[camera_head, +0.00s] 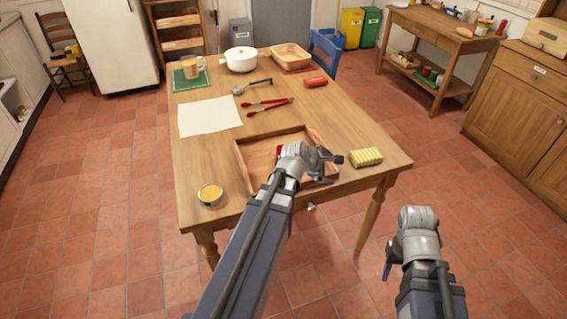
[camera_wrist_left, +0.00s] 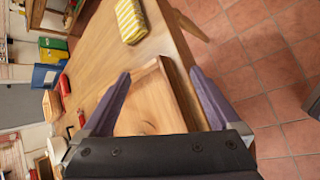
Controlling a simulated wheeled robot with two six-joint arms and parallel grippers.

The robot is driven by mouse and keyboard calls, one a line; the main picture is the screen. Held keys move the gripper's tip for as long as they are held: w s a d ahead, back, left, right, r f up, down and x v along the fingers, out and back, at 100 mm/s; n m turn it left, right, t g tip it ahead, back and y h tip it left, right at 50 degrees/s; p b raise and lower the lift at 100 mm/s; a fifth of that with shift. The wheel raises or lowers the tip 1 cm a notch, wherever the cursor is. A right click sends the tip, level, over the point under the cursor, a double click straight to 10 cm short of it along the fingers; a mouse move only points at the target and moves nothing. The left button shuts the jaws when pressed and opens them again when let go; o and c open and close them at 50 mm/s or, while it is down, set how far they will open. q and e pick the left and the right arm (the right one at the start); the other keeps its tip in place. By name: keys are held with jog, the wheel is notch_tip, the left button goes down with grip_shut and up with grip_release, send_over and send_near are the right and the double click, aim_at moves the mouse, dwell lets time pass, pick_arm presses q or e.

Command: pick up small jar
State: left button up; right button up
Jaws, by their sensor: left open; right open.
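A small round jar (camera_head: 210,194) with yellow contents stands upright near the front left corner of the wooden table (camera_head: 195,148). My left gripper (camera_head: 322,172) is over the right part of a shallow wooden tray (camera_head: 240,160), to the right of the jar and apart from it. In the left wrist view its two fingers (camera_wrist_left: 160,78) are spread with nothing between them, and the tray (camera_wrist_left: 150,108) lies beyond them. The jar is not in that view. My right gripper (camera_head: 388,262) is open, low beside the table's front right, over the floor.
A yellow striped packet (camera_head: 366,157) lies right of the tray. Red-handled tongs (camera_head: 270,105), a white sheet (camera_head: 210,117), a red can (camera_head: 315,82), a white pot (camera_head: 241,60) and a mug (camera_head: 192,67) are further back. Bare wood surrounds the jar.

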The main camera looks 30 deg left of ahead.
pick_arm(q)
jog(key=w+a+n+t+y+b, duration=0.2)
jog(key=w+a+n+t, duration=0.1)
jog(key=a+n, duration=0.6)
notch_tip(320, 180, up, 3)
jog(key=n+t+y+b, duration=0.1)
jog(key=n+t+y, duration=0.15)
jog(key=n, duration=0.45)
send_over(281, 151)
jog(key=s, duration=0.3)
jog(key=shift+m+g, duration=0.3)
jog(key=shift+g, duration=0.15)
jog(key=f+b, duration=0.8)
jog(key=shift+w+d+f, duration=0.15)
jog(key=shift+w+d, duration=0.05)
jog(key=shift+w, duration=0.05)
pick_arm(e)
notch_tip(281, 151, down, 12)
jog(key=shift+f, duration=0.2)
pick_arm(q)
jog(key=shift+w, duration=0.1)
jog(key=b+x, duration=0.3)
jog(key=x, duration=0.4)
jog(key=shift+w, duration=0.2)
pick_arm(e)
notch_tip(281, 151, down, 3)
jog(key=shift+r, duration=0.1)
pick_arm(q)
grip_shut()
